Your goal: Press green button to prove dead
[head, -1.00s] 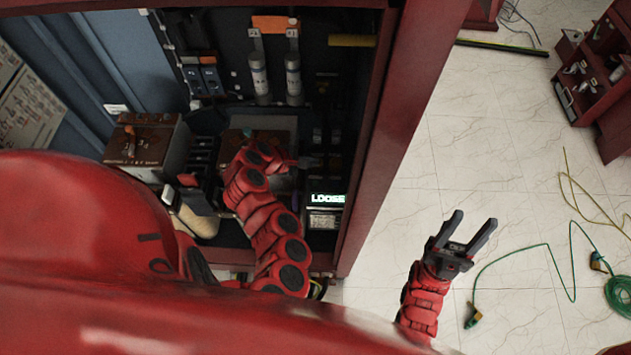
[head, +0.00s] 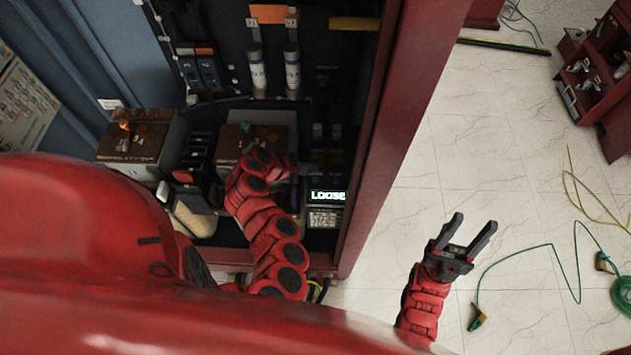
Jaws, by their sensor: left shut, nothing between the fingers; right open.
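My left arm reaches into the open cabinet. Its gripper (head: 308,170) is shut and empty, pointing right, dark against the dark interior. My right gripper (head: 467,243) is open and empty over the floor outside the cabinet.
The cabinet's red frame post (head: 385,150) stands between my two grippers. A second brown-topped box (head: 140,137) is at left, with two pale cylinders (head: 292,70) above. Green cable (head: 530,250) lies on the tiled floor at right. A red tool rack (head: 595,75) stands at upper right.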

